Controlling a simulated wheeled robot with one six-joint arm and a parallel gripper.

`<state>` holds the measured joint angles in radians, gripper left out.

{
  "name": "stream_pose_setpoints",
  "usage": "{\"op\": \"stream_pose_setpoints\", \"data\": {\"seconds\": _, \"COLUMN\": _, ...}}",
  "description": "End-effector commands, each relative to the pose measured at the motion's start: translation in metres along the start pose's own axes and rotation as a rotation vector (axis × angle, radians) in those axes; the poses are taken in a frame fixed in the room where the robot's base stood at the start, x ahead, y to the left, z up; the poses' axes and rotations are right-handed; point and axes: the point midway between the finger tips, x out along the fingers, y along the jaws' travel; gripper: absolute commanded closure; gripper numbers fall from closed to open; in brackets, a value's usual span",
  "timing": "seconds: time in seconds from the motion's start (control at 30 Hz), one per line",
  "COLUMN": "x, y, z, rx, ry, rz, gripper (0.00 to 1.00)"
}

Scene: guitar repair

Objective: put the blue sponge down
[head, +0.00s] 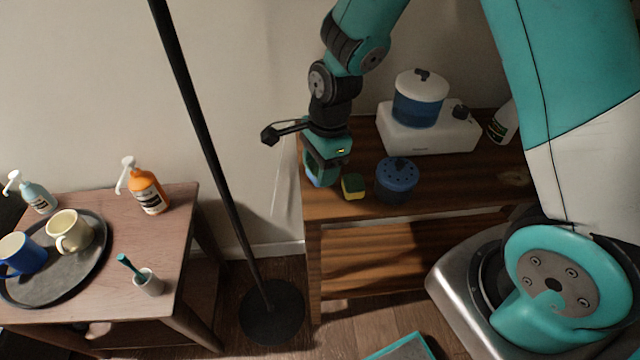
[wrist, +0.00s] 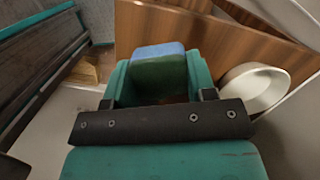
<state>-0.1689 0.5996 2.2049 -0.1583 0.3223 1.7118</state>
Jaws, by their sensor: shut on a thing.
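My gripper (head: 322,174) is at the left end of the wooden shelf top (head: 430,205), pointing down. It is shut on the blue sponge (wrist: 158,49), which has a blue end and a dark green part between the fingers in the wrist view. In the head view the sponge (head: 316,182) shows only as a small blue patch at the fingertips; the fingers hide most of it. I cannot tell whether the sponge touches the wood. A second sponge, yellow and green (head: 353,187), sits just right of my gripper.
A blue pot with a holed lid (head: 397,181) stands right of the yellow-green sponge. A white appliance with a blue tank (head: 430,130) is behind. A black pole (head: 215,165) stands left of the shelf. A side table (head: 185,225) holds a tray, mugs and bottles.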

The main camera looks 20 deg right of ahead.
Motion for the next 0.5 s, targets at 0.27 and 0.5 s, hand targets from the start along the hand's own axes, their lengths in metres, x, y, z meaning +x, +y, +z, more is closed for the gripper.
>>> {"op": "stream_pose_setpoints", "data": {"seconds": 0.27, "x": 0.031, "y": 0.0, "z": -0.005, "rx": 0.001, "ry": 0.001, "rz": 0.003, "gripper": 0.68}}
{"op": "stream_pose_setpoints", "data": {"seconds": 0.5, "x": 0.052, "y": 0.0, "z": -0.008, "rx": 0.0, "ry": 0.0, "rz": -0.001, "gripper": 0.68}}
